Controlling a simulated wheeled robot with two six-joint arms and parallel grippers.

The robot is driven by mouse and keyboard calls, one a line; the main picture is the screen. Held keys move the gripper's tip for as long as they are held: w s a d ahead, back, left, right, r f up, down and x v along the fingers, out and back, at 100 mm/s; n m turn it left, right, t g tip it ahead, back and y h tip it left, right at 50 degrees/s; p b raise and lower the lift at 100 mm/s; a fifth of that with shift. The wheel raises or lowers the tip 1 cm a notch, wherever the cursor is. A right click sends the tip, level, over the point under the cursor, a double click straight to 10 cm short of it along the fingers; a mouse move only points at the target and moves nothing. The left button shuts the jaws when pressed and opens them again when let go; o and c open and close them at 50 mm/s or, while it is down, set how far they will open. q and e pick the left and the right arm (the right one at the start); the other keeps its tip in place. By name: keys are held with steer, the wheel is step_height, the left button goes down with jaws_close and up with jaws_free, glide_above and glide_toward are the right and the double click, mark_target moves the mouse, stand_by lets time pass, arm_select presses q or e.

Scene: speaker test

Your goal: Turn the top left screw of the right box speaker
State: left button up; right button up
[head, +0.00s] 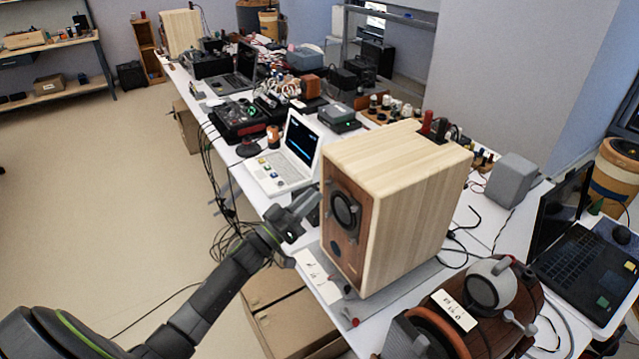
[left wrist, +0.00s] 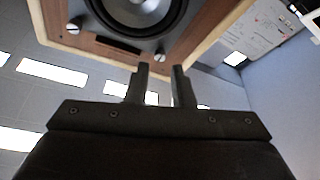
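The right box speaker (head: 415,190) stands upright on the near table, with pale wood sides and a darker brown front. Its round driver (head: 345,210) faces left toward my left arm. In the left wrist view the driver (left wrist: 140,8) is at the top, with ceiling lights below it. Two silver screws show there, one at the left (left wrist: 73,27) and one (left wrist: 160,57) just beyond my fingertips. My left gripper (head: 304,205) is before the speaker's front; its fingers (left wrist: 161,72) are apart with that screw lined up between their tips. Contact cannot be told. My right gripper is out of view.
A white laptop (head: 285,160) stands behind my left gripper. A round wooden object (head: 515,325) and a dark laptop (head: 570,255) are at the right. A second wooden box (head: 181,32) stands at the far end. Cables hang at the table's left edge; the floor at left is clear.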

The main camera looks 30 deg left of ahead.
mark_target(329, 183)
arm_select(q)
steer(key=x, duration=0.3)
steer(key=shift+w+d+p, duration=0.1)
steer(key=shift+w+p, duration=0.2)
jaws_close()
steer(key=shift+m, duration=0.4)
